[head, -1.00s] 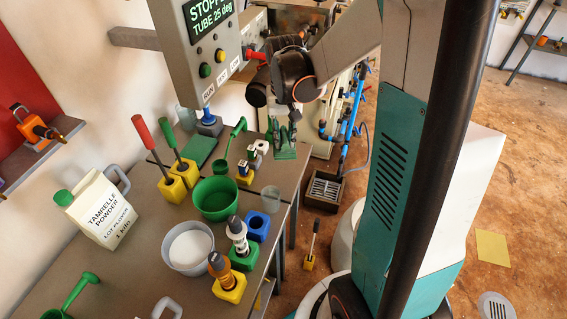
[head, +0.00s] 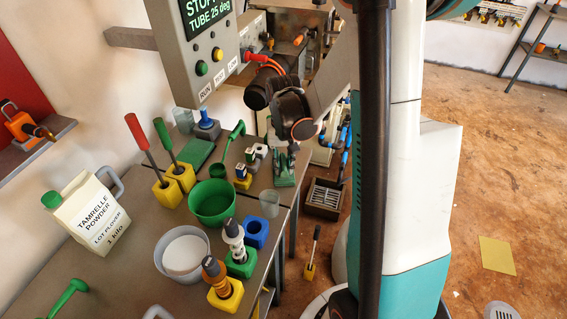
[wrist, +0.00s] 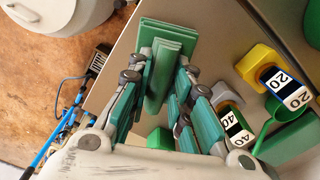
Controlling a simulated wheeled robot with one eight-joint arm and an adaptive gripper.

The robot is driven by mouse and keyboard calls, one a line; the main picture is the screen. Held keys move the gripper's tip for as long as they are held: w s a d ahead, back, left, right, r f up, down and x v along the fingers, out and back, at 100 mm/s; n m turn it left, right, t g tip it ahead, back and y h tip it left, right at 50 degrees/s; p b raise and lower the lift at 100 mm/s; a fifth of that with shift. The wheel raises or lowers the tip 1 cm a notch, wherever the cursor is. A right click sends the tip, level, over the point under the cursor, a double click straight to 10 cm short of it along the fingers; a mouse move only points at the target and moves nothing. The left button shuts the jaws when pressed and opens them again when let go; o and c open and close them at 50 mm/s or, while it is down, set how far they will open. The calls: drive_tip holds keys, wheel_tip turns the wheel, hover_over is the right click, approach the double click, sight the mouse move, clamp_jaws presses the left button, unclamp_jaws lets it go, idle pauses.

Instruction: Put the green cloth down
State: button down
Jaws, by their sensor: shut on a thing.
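The green cloth (wrist: 157,84) is a folded, layered strip between my gripper's fingers in the wrist view. In the head view the green cloth (head: 285,174) hangs below my gripper (head: 291,150), near the far right edge of the grey workbench (head: 160,238). My gripper (wrist: 163,72) is shut on the cloth. Whether the cloth touches the bench cannot be told.
Small number-labelled blocks (wrist: 290,90) stand beside the cloth, to its right in the wrist view. A green bowl (head: 212,203) and a clear beaker (head: 269,203) stand nearer. A flat green pad (head: 198,155) lies further left.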

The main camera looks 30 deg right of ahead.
sight(283, 161)
drive_tip(key=shift+f, duration=0.1)
drive_tip(key=c, duration=1.9)
unclamp_jaws()
drive_tip(key=shift+f, duration=0.1)
drive_tip(key=o, duration=0.4)
drive_tip(key=shift+o, duration=0.2)
wheel_tip(283, 161, up, 12)
drive_tip(key=p, duration=0.4)
drive_tip(key=shift+r, duration=0.25)
